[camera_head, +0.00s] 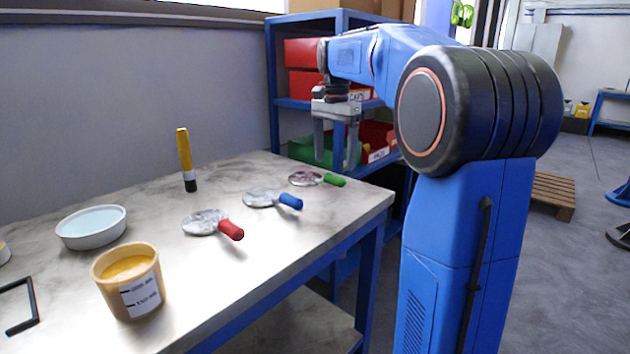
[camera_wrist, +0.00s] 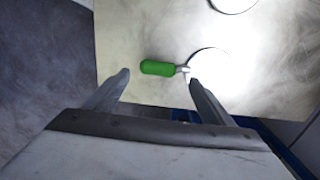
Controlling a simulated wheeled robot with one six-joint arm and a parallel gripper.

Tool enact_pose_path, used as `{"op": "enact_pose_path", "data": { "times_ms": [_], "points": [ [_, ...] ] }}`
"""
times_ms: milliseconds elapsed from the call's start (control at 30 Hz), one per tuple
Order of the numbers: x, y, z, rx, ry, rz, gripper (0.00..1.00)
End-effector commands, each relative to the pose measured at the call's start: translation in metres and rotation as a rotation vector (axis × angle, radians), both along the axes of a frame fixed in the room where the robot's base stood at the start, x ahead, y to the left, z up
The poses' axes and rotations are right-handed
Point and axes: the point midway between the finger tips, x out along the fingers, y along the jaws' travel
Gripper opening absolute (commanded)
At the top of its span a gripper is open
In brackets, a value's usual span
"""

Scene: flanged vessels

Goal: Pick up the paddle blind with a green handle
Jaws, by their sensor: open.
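The paddle blind with the green handle (camera_head: 333,181) lies flat on the table at its far right end, the last of three in a row. In the wrist view its green handle (camera_wrist: 158,68) lies ahead of the fingertips, and its disc (camera_wrist: 208,64) is washed out by glare. My gripper (camera_head: 336,160) is open and empty, above the table near this blind. In the wrist view its two fingers (camera_wrist: 160,77) are spread on either side of the handle's line, apart from it.
A blind with a blue handle (camera_head: 290,201) and one with a red handle (camera_head: 231,230) lie nearer on the table (camera_head: 300,240). A yellow marker (camera_head: 185,155) stands upright. A white dish (camera_head: 92,228) and a tan cup (camera_head: 128,280) stand at left. A blue shelf (camera_head: 273,75) with bins stands behind.

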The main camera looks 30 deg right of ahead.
Motion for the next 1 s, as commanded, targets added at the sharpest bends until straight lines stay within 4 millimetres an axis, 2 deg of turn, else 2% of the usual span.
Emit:
{"op": "enact_pose_path", "data": {
  "times_ms": [267,600,900,933,1000],
  "points": [
    [-0.002,0.0,-0.018,0.001,0.001,0.0,0.77],
    [-0.006,0.001,-0.059,0.0,0.0,0.0,0.77],
    [-0.005,0.001,-0.063,-0.001,-0.001,0.0,0.77],
    [-0.005,0.001,-0.063,-0.001,-0.001,0.0,0.72],
    [-0.005,0.001,-0.063,-0.001,-0.001,0.0,0.55]
  ]
}}
